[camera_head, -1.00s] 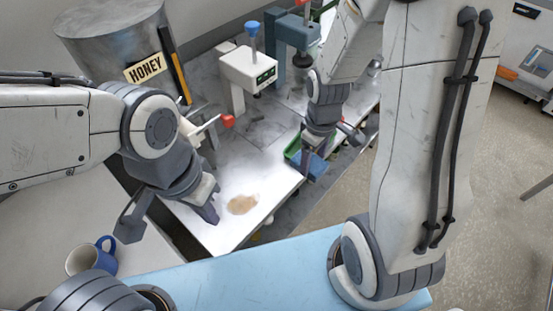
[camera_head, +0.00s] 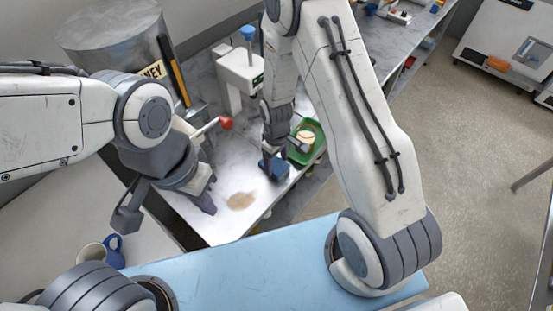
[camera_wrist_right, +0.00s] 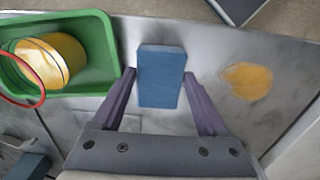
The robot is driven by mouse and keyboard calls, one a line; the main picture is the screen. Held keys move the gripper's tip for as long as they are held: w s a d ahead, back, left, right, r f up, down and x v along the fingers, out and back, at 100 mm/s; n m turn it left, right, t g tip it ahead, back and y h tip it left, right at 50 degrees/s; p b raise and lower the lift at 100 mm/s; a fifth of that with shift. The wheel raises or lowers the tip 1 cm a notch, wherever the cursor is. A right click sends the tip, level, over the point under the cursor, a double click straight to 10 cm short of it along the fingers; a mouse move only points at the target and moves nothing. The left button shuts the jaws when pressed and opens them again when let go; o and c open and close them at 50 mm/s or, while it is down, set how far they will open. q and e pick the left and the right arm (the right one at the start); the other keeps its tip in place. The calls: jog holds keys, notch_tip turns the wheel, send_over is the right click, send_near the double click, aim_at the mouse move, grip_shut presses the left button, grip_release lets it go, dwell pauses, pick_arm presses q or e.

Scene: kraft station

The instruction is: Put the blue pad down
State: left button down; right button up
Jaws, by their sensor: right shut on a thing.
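The blue pad (camera_head: 274,170) is a small blue block between the fingers of my right gripper (camera_head: 275,160), over the bright counter top. In the right wrist view the pad (camera_wrist_right: 162,76) stands between the two purple fingers of the right gripper (camera_wrist_right: 161,85), which is shut on it. I cannot tell whether its underside touches the counter. A brown-orange spill (camera_head: 241,201) lies on the counter to the left of the pad; in the right wrist view the spill (camera_wrist_right: 247,80) is to its right. My left gripper (camera_head: 166,210) is open and empty, left of the spill.
A green tray (camera_head: 318,150) with a round yellow item stands beside the right gripper. A honey tank (camera_head: 115,45), a red-handled lever (camera_head: 225,123) and a white press (camera_head: 238,75) stand behind. A blue-handled mug (camera_head: 100,252) is at lower left. The counter around the spill is clear.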

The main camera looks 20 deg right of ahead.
jog(key=shift+f, duration=0.1)
jog(key=shift+f, duration=0.15)
jog(key=o, duration=1.3)
jog(key=shift+o, duration=0.2)
